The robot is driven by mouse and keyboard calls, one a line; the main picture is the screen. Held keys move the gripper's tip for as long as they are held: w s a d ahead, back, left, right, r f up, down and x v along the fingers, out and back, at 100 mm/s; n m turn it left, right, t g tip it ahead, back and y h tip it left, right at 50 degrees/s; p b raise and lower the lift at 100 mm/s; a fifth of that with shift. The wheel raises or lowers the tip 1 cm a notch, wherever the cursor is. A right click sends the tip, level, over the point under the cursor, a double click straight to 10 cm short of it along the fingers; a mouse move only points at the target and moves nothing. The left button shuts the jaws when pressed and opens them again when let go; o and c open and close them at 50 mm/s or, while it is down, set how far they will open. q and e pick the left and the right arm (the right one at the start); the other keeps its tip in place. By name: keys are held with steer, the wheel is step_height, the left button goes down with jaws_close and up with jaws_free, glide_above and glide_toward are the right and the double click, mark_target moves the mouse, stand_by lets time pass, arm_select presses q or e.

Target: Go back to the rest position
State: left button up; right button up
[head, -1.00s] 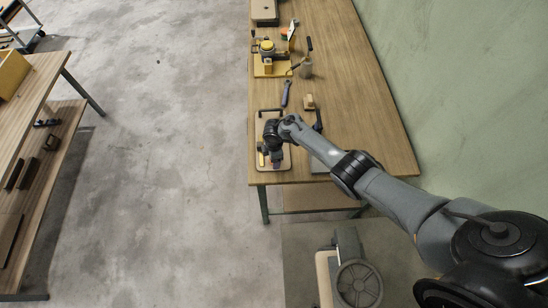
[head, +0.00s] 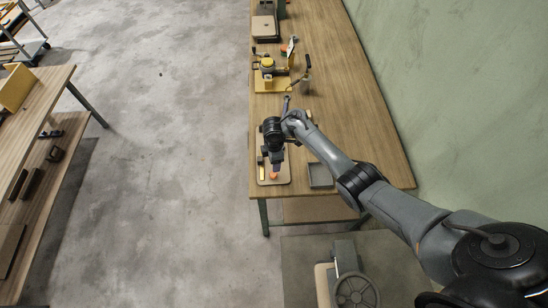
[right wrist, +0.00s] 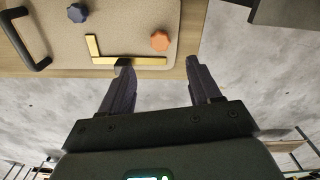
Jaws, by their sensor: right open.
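My right gripper (head: 277,165) hangs over the near left end of the workbench in the head view. In the right wrist view the right gripper (right wrist: 158,75) is open with nothing between its fingers. A beige board (head: 284,179) lies beneath it; the board (right wrist: 130,20) also shows in the right wrist view with a black handle (right wrist: 22,40). An orange knob (right wrist: 160,41), a blue knob (right wrist: 77,12) and a yellow L-shaped piece (right wrist: 105,58) are on the board. One fingertip overlaps the yellow piece in the picture; contact cannot be told. My left gripper is out of view.
The wooden workbench (head: 350,110) runs along the green wall. A grey tray (head: 320,175) sits right of the board. A yellow fixture (head: 271,84) and a boxy beige-topped item (head: 265,28) stand farther back. A second table (head: 45,90) is at left, with open floor between.

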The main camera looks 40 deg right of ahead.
steer(key=shift+r, duration=0.2)
stand_by(0.3)
steer(key=s+a+f+g, duration=0.1)
steer(key=s+a+f, duration=0.1)
steer(key=s+f, duration=0.45)
steer(key=s+a+f+g+p, duration=0.1)
steer(key=s+a+f, duration=0.15)
steer(key=s, duration=0.75)
steer(key=s+a+f+g, duration=0.1)
steer(key=s+a+f, duration=0.1)
steer(key=s+f, duration=0.45)
steer(key=s+a+r+m+t, duration=0.2)
steer(key=s+a+r, duration=0.2)
steer(key=r, duration=0.3)
steer(key=s+a+r+m+t, duration=0.1)
steer(key=s+a+r+m, duration=0.25)
steer(key=r, duration=0.25)
steer(key=w+r+m+t, duration=0.1)
steer(key=r+m, duration=0.1)
steer(key=r, duration=0.6)
steer(key=w+d+r+m+t, duration=0.1)
steer(key=w+r+m+t, duration=0.1)
steer(key=r, duration=0.7)
steer(key=shift+d+r+m+t+p, duration=0.15)
steer(key=shift+r+m+t+p, duration=0.2)
steer(key=shift+m, duration=0.3)
